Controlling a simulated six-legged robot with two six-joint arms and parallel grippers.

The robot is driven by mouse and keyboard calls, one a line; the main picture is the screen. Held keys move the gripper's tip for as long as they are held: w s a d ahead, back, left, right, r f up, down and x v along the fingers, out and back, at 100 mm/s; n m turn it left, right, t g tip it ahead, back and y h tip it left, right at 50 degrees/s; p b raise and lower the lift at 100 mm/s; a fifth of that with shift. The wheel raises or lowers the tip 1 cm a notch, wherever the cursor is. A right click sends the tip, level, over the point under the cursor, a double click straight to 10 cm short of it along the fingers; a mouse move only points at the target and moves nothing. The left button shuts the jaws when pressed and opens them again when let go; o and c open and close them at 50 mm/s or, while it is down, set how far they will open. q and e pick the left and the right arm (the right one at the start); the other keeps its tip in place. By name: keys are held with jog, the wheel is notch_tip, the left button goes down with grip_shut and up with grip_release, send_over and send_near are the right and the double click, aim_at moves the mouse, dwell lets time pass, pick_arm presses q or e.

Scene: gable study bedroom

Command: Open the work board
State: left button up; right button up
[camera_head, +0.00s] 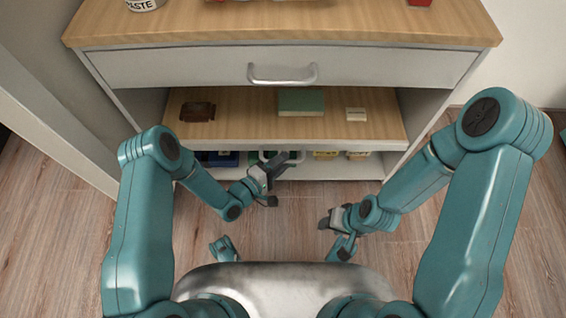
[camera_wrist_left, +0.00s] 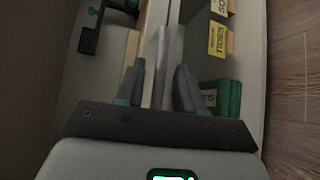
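The work board (camera_head: 240,128) is a wooden shelf-like board with a pale front edge, below the cabinet drawer. A brown item (camera_head: 197,111), a green book (camera_head: 301,101) and a small pale block (camera_head: 355,114) are on it. A light handle (camera_head: 266,154) shows at its front edge, partly hidden by my left gripper (camera_head: 272,182). That gripper is open, its dark fingers apart at the handle. In the left wrist view a pale strip (camera_wrist_left: 157,75) runs between the fingers; contact cannot be told. My right gripper (camera_head: 334,235) is open and empty over the floor.
The drawer (camera_head: 210,67) above is shut, with a metal handle (camera_head: 282,78). Labelled yellow items (camera_wrist_left: 217,40) and a green container (camera_wrist_left: 225,98) stand below the board. A white panel (camera_head: 55,130) stands at the left. Wooden floor (camera_head: 440,240) is free at the right.

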pick_arm(q)
jog(key=shift+w+d, duration=0.35)
jog(key=shift+d, duration=0.05)
pick_arm(e)
jog(key=shift+w+f, duration=0.15)
pick_arm(q)
jog(key=shift+c, duration=0.3)
grip_shut()
jog(key=shift+s, duration=0.15)
